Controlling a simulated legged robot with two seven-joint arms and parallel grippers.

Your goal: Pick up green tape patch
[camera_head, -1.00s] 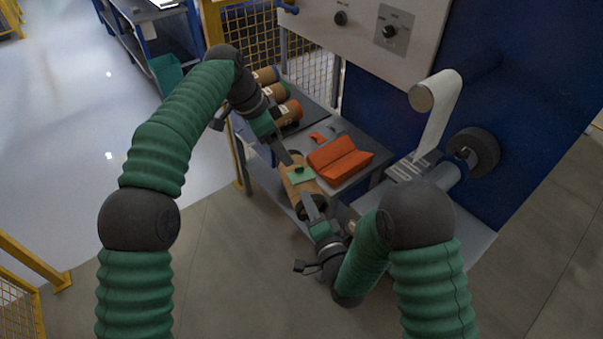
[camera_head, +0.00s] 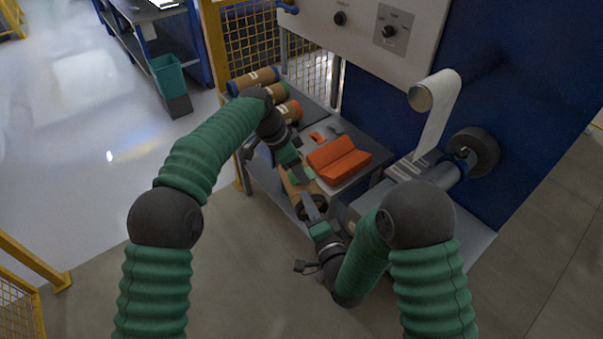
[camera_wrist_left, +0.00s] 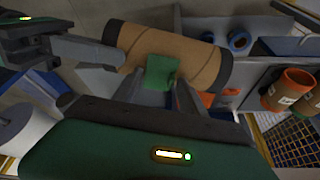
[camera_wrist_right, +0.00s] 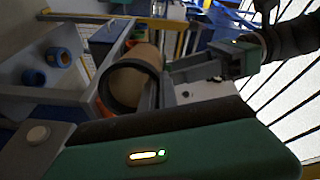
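The green tape patch (camera_wrist_left: 162,72) lies on the side of a brown film roller (camera_wrist_left: 190,58) with dark end bands. In the left wrist view my left gripper (camera_wrist_left: 158,88) is open, with one finger on each side of the patch. In the head view my left gripper (camera_head: 298,172) is over the roller and hides most of the patch. My right gripper (camera_head: 311,208) is at the near end of the roller, by its dark rim. In the right wrist view its fingers (camera_wrist_right: 158,92) overlap the roller's end (camera_wrist_right: 130,85); their grip is unclear.
An orange folded block (camera_head: 340,158) and a small orange piece (camera_head: 317,137) lie on the grey table beside the roller. Several brown rollers with coloured ends (camera_head: 262,78) lie behind. A machine with a white film strip (camera_head: 437,115) stands to the right.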

